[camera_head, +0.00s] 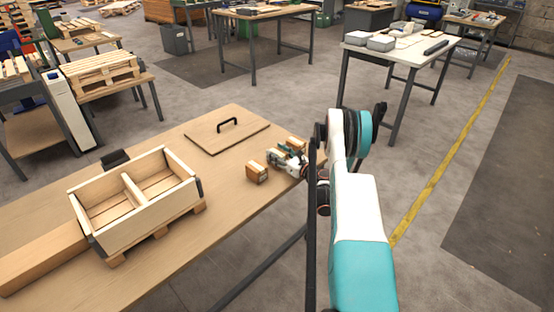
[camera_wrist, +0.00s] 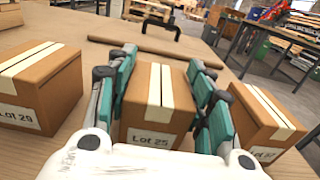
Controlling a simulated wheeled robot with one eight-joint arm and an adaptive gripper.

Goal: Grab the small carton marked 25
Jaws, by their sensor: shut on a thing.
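The small carton marked "Lot 25" (camera_wrist: 158,105) is brown with a cream tape strip on top. It stands between the two fingers of my gripper (camera_wrist: 163,92) in the wrist view, with a finger pad against each side. In the head view my gripper (camera_head: 287,160) is low over the near right end of the wooden table, and the carton is mostly hidden by it. A carton marked "Lot 29" (camera_wrist: 38,90) stands to the left in the wrist view. Another carton (camera_wrist: 264,118) stands to the right, its label partly cut off.
A two-compartment wooden crate (camera_head: 150,222) stands on the table (camera_head: 225,190), its compartments empty. A flat wooden lid with a black handle (camera_head: 227,130) lies behind the cartons. A long wooden block (camera_head: 40,257) lies at the left. Bare tabletop separates crate and cartons.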

